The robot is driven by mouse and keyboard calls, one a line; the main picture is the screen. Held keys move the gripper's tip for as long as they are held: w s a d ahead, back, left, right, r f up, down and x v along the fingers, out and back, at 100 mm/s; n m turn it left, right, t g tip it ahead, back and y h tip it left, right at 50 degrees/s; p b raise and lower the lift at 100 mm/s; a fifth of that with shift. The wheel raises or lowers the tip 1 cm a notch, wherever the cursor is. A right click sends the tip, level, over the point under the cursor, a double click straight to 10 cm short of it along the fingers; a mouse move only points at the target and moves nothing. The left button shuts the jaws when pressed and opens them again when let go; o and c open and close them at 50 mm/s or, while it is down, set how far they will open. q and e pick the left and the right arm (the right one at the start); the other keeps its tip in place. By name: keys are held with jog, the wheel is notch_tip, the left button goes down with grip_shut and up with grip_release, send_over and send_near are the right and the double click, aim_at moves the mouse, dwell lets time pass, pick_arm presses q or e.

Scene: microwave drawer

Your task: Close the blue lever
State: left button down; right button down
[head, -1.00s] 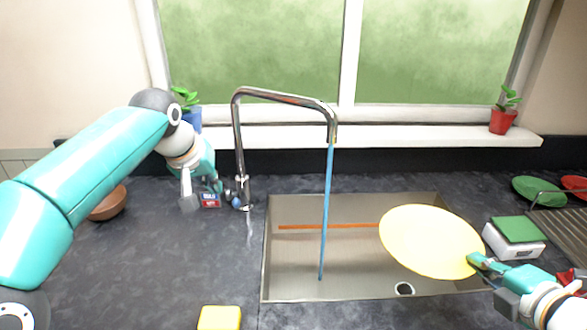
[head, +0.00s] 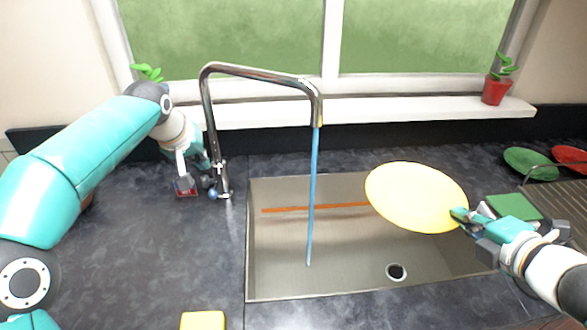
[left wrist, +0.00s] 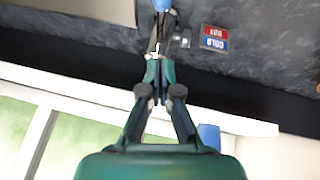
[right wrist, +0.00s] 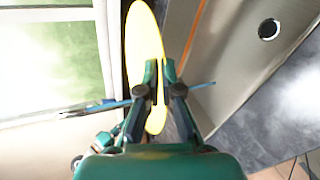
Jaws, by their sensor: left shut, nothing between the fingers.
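The blue lever (head: 213,194) is a small blue-tipped part at the base of the chrome tap (head: 207,115). A blue stream of water (head: 313,190) runs from the spout into the sink. My left gripper (head: 209,176) is shut and empty, just left of the tap base, close to the lever. In the left wrist view its fingertips (left wrist: 156,66) point at the tap base, and a blue part (left wrist: 162,4) shows beyond them; contact cannot be told. My right gripper (head: 463,216) is shut on the rim of a yellow plate (head: 415,195), held tilted over the sink.
The sink (head: 345,275) has an orange strip across it and a drain (head: 396,271). A red and blue hot/cold label (left wrist: 214,38) lies beside the tap. A yellow sponge (head: 203,320) is at the front. A rack with plates (head: 530,163) stands at right.

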aim_at(215, 184)
pick_arm(q)
jog(key=f, duration=0.4)
jog(key=shift+d, duration=0.35)
jog(key=shift+s+d+f, duration=0.1)
jog(key=shift+s+f, duration=0.15)
jog(key=shift+f, duration=0.3)
pick_arm(e)
jog(key=shift+s, duration=0.1)
